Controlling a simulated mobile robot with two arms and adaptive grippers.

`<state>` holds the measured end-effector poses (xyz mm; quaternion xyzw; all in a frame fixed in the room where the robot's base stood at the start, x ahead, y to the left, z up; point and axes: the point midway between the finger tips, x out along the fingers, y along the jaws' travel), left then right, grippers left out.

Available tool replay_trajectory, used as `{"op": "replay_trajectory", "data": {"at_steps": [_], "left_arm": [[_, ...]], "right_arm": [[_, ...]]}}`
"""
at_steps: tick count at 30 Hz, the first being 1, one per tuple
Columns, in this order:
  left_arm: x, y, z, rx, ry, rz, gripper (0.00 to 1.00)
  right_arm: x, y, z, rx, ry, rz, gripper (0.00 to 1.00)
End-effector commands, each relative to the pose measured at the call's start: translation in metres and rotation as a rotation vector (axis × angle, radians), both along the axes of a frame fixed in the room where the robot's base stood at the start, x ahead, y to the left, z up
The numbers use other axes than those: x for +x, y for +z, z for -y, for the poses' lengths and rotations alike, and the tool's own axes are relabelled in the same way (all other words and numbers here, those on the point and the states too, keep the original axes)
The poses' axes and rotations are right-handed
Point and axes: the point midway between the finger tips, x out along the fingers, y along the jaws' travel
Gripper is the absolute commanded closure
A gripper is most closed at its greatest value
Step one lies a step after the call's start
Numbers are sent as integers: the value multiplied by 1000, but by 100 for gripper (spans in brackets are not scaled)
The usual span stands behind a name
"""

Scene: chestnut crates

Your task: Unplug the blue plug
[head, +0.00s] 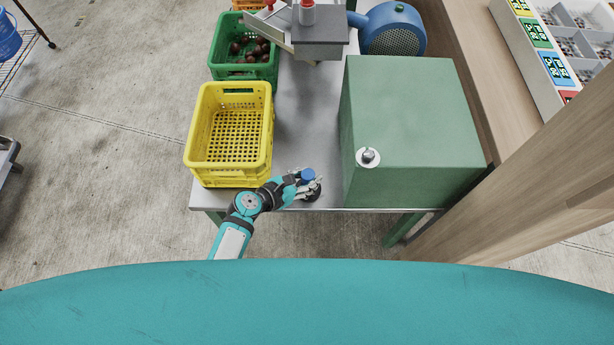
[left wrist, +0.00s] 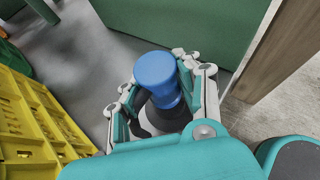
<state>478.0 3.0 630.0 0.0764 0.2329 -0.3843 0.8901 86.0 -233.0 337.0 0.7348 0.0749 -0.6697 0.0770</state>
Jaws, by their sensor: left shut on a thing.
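The blue plug (left wrist: 157,75) stands upright with a round blue top in the left wrist view. Below it is a dark round base (left wrist: 165,117), partly hidden by my fingers. In the head view the blue plug (head: 307,175) is near the front edge of the grey table, between the yellow crate and the green box. My left gripper (head: 305,184) is shut on the blue plug, with a finger on each side of it, as the left wrist view (left wrist: 160,90) also shows. Whether the plug sits in its base or is lifted cannot be told. My right gripper is not in view.
An empty yellow crate (head: 194,140) stands left of my left gripper. A green crate (head: 244,71) with chestnuts is behind it. A large green box (head: 415,110) with a round knob (head: 368,157) stands to the right. A grey strip of table (head: 300,120) between them is clear.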

Motion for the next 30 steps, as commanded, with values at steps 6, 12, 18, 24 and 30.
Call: {"op": "replay_trajectory", "data": {"at_steps": [6,12,18,24,30], "left_arm": [[1,-7,0,-1,1,2,100],[1,-13,0,-1,1,2,100],[1,-17,0,-1,1,2,65],[0,-17,0,-1,0,1,40],[0,-17,0,0,0,0,40]], "right_arm": [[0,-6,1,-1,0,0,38],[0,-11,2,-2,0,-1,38],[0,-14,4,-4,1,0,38],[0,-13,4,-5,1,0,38],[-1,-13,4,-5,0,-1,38]]}}
